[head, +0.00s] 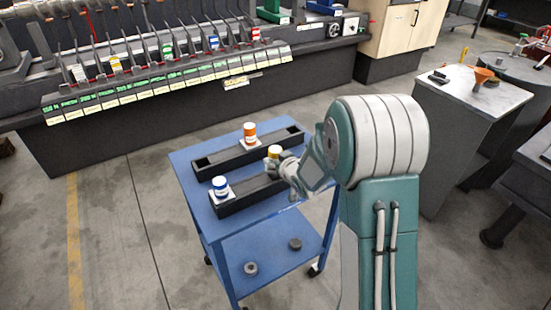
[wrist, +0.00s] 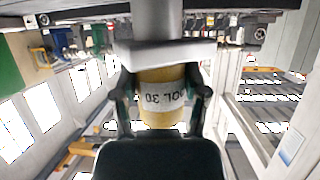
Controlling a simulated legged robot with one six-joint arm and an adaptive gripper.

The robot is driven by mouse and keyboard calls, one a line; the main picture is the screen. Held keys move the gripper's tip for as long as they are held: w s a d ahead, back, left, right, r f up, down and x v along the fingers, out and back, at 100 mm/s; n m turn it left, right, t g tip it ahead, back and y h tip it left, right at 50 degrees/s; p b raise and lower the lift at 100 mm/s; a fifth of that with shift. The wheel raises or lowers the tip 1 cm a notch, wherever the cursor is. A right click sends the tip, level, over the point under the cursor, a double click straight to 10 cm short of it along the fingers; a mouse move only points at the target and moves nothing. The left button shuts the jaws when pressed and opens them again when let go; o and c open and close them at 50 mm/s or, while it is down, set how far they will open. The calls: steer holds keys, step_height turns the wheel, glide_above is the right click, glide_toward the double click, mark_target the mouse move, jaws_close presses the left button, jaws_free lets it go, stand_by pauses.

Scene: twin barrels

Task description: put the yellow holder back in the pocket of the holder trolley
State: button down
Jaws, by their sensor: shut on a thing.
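The yellow holder (head: 273,151) is between the fingers of my gripper (head: 282,163), over the right part of the trolley's front dark rack (head: 245,194). The blue holder trolley (head: 182,165) carries two dark racks. My gripper and arm hide the front rack's right end, so I cannot tell whether the holder touches a pocket.
A blue-and-white holder (head: 220,187) stands at the front rack's left. An orange holder (head: 250,133) stands in the back rack (head: 228,155). Grey rings (head: 251,268) lie on the lower shelf. A long tool rack (head: 170,90) is behind; a grey cabinet (head: 470,90) is right. Floor is clear left.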

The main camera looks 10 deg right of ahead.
steer(key=shift+f, duration=1.45)
jaws_free()
steer(key=shift+f, duration=0.1)
steer(key=v, duration=1.2)
steer(key=shift+f, duration=0.1)
